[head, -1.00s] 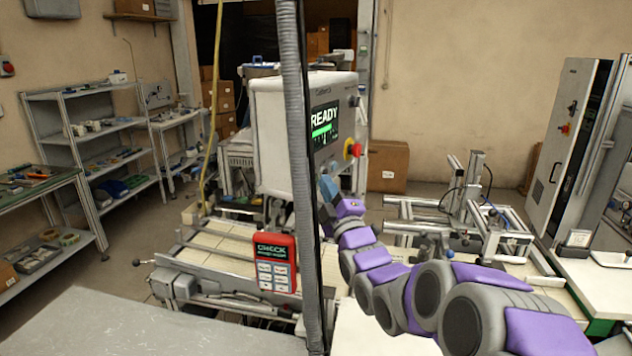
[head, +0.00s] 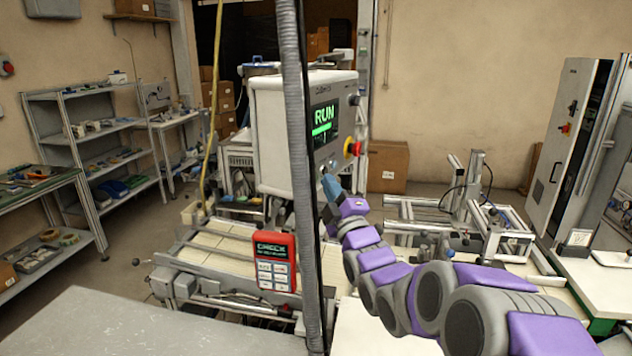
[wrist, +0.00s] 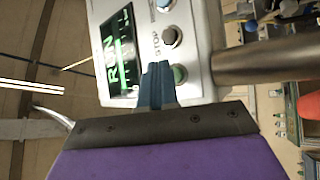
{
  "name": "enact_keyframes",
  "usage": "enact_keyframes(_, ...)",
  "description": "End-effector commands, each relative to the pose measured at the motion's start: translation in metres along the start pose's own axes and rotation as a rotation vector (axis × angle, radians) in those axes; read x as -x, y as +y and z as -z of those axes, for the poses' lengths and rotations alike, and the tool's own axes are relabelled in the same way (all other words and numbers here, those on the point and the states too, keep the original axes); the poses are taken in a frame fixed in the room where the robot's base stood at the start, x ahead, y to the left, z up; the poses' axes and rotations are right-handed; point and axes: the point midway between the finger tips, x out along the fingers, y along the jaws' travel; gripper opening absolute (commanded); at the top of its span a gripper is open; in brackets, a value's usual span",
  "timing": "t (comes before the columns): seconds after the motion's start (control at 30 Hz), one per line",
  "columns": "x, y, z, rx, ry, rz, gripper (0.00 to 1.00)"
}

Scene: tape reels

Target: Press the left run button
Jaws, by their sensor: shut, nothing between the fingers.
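The machine's control box (head: 280,120) stands at the middle of the head view, its screen (head: 325,120) showing green "RUN". In the wrist view the screen (wrist: 115,55) appears turned sideways. A green button (wrist: 180,74) sits on the panel near the box's edge, beside a dark button (wrist: 172,38) and a blue-grey one (wrist: 165,4). My gripper (wrist: 157,72) is shut and empty, its blue fingertips at the panel right beside the green button and partly over it. I cannot tell whether they touch it. My gripper also shows at the box's lower face in the head view (head: 329,184).
A red and yellow emergency stop (head: 353,148) projects from the box just above my gripper. A grey vertical conduit (head: 302,180) crosses in front of the box. A red "CHECK" handset (head: 275,260) hangs by the conveyor. A metal frame (head: 470,210) stands to the right.

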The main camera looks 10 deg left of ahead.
Motion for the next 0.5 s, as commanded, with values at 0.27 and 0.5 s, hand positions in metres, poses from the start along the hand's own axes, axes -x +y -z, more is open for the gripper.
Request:
enact_keyframes(0.27, 0.0020, 0.0016, -0.0017, -0.001, -0.001, 0.000, 0.00)
enact_keyframes(0.5, 0.0084, 0.0063, -0.0069, 0.001, -0.002, -0.002, 0.00)
